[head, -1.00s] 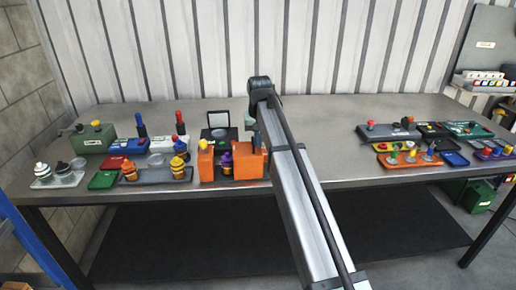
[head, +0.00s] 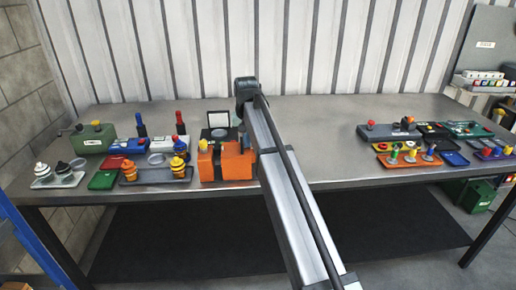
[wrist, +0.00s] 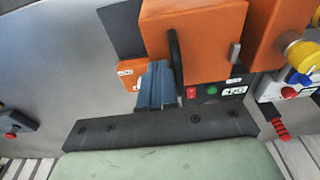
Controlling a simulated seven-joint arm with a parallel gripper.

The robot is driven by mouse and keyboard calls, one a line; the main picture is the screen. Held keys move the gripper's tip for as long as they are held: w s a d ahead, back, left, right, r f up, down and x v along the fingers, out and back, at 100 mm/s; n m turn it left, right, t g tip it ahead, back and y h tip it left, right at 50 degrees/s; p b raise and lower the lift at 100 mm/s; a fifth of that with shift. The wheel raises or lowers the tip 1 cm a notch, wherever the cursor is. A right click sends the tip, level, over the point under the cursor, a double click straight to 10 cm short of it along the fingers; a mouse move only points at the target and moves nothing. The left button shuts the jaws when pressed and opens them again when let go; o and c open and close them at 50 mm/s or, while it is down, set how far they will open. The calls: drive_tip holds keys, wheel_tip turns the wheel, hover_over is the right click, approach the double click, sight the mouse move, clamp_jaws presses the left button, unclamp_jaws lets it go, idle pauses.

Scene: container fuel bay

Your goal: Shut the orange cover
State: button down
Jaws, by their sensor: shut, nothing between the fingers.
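The orange cover (head: 237,162) stands at the front of the bench, left of my arm, just right of an orange block (head: 206,166) with a yellow knob. The cover hides the space between them, and only a narrow dark gap shows; I cannot tell whether it is fully seated. In the wrist view the cover (wrist: 195,30) is a large orange block with a black handle bar, close to the other orange block (wrist: 283,28). My gripper (wrist: 157,88) is shut and empty, its fingers close beside the cover's handle side; contact is unclear. In the head view my arm hides the fingers.
A dark panel with red and green buttons (wrist: 211,91) lies close to my fingers. A black-framed upright panel (head: 218,119) stands behind the cover. A grey tray (head: 150,180) with bottles lies left. The bench right of my arm is clear up to a row of trays (head: 415,160).

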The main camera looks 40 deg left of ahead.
sight(238, 149)
drive_tip(key=shift+s+a, duration=1.05)
drive_tip(key=shift+s, duration=0.05)
drive_tip(key=shift+w, duration=0.1)
drive_tip(key=shift+w+d, duration=0.25)
drive_tip(key=shift+d, duration=0.05)
drive_tip(key=shift+r, duration=4)
